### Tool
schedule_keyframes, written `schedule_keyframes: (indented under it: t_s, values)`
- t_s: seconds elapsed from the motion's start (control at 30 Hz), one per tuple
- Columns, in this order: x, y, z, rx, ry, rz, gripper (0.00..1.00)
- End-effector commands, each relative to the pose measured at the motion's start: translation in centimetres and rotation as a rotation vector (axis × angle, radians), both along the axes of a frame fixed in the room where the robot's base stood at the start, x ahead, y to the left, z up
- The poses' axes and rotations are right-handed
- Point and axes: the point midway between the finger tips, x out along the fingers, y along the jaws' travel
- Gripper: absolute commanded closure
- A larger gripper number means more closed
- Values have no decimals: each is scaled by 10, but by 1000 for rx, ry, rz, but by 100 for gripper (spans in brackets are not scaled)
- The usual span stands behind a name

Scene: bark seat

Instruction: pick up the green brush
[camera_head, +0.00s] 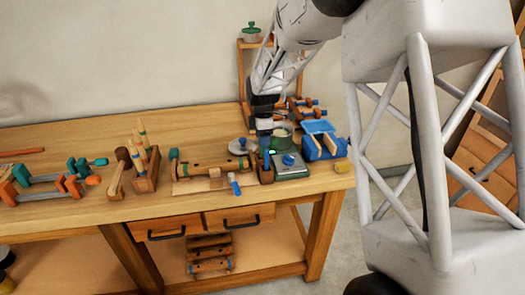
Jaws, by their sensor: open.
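I cannot clearly pick out a green brush in this small view. Upright sticks with green bands (142,133) stand in a wooden block (146,177) left of centre on the workbench; whether one is the brush I cannot tell. A small green spot (272,152) shows by the grey scale-like device (291,167), too small to identify. My gripper (265,135) points down over the right part of the bench, above and behind a dark block with a blue upright piece (266,160). It is open. Its fingertips are hard to make out, and I see nothing held.
A wooden rack (241,75) stands behind my gripper. The bench's front left strip is clear.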

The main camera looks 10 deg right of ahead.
Motion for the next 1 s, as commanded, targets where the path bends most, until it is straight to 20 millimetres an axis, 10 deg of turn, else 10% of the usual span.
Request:
schedule_keyframes:
  t_s: [0.73,1.0]
  values:
    - [0,0,-14,0,-1,0,48]
    - [0,0,-14,0,-1,0,86]
